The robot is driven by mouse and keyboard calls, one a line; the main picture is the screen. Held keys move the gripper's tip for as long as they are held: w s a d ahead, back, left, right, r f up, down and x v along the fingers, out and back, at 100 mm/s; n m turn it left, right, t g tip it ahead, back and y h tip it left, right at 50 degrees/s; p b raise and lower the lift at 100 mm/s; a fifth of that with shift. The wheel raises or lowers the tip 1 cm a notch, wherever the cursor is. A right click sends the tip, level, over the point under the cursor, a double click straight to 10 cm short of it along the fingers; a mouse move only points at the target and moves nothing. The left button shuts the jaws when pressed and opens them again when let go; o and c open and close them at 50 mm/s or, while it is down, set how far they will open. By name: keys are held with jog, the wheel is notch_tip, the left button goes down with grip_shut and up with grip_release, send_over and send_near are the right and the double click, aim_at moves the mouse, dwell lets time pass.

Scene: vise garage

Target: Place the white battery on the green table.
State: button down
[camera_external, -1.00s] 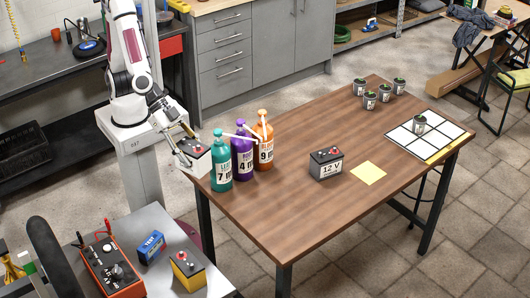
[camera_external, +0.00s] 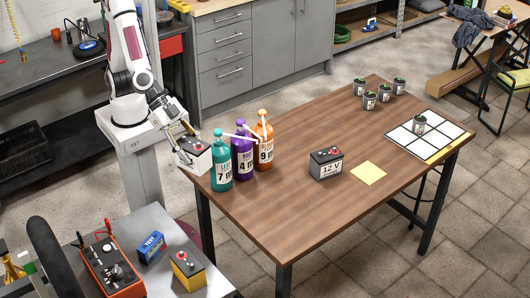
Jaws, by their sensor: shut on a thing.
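The white battery (camera_external: 198,163) has a dark top with a red terminal. My gripper (camera_external: 190,142) is shut on its top and holds it near the left corner of the brown wooden table (camera_external: 300,215), left of the teal bottle. Whether the battery's underside touches anything is hard to tell. No table with a clearly green top shows in this view.
Teal (camera_external: 221,162), purple (camera_external: 242,157) and orange (camera_external: 264,145) pump bottles stand close beside the held battery. A black 12 V battery (camera_external: 326,164) and a yellow sheet (camera_external: 368,174) lie farther right. A grey table (camera_external: 208,248) at front left holds a yellow battery (camera_external: 188,270) and an orange charger (camera_external: 112,270).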

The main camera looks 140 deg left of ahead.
aim_at(191, 144)
jog(key=shift+r, duration=5.2)
jog(key=w+a+r+n+g+y, duration=0.1)
jog(key=w+a+n+y, duration=0.3)
jog(key=a, duration=0.9)
jog(key=w+a+r+n+g, duration=0.15)
jog(key=w+a, duration=0.45)
jog(key=a, duration=0.8)
jog(key=s+a+f+n+g+y, duration=0.1)
jog(key=s+a+n, duration=0.15)
jog(key=a, duration=1.15)
jog(key=s+a+f+n+g+y, duration=0.1)
jog(key=s+a+f+n+g, duration=0.15)
jog(key=a, duration=1.05)
notch_tip(191, 144, down, 14)
jog(key=t, duration=0.1)
jog(key=shift+f, duration=0.2)
jog(key=shift+f+m, duration=0.1)
jog(key=shift+m, duration=0.15)
notch_tip(191, 144, down, 6)
jog(key=shift+f, duration=0.2)
